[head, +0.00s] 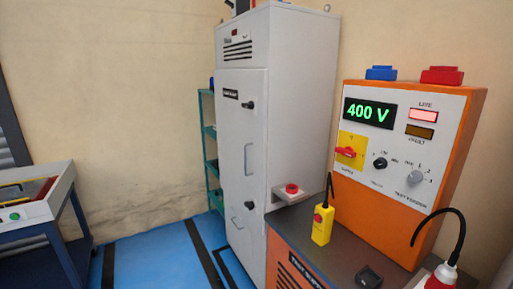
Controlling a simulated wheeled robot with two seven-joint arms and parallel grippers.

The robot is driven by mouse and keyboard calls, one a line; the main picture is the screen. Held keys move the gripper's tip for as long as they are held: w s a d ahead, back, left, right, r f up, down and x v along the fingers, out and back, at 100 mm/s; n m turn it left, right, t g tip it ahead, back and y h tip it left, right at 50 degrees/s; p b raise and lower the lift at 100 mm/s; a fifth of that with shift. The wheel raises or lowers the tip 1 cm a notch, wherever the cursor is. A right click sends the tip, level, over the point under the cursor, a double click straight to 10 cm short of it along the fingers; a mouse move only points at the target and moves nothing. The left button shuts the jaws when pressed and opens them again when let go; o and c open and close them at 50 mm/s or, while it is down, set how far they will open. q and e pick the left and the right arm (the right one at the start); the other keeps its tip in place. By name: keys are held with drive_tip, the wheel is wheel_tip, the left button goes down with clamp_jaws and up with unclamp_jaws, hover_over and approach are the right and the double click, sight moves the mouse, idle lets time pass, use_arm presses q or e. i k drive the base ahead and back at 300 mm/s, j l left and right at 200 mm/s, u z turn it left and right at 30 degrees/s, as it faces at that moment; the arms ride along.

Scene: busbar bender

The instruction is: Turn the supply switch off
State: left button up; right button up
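The supply switch (347,152) is a red rotary handle on a yellow square plate. It sits at the left of the white front panel of an orange test supply unit (459,155). The handle looks roughly level, tilted slightly. Above it a green display (370,113) reads 400 V. To the right, the lamp marked LINE (423,115) is lit pinkish red, and the lamp below it (420,131) is dull amber. Neither of my grippers shows in the head view.
A yellow pendant with a red button (322,225) stands on the bench (340,254) before the unit. A red emergency button box (291,190) is at the bench's left. A black cable with a red-and-white plug (441,276) is at front right. A tall grey cabinet (275,110) stands left.

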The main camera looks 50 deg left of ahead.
sight(348, 152)
drive_tip(key=u, duration=0.75)
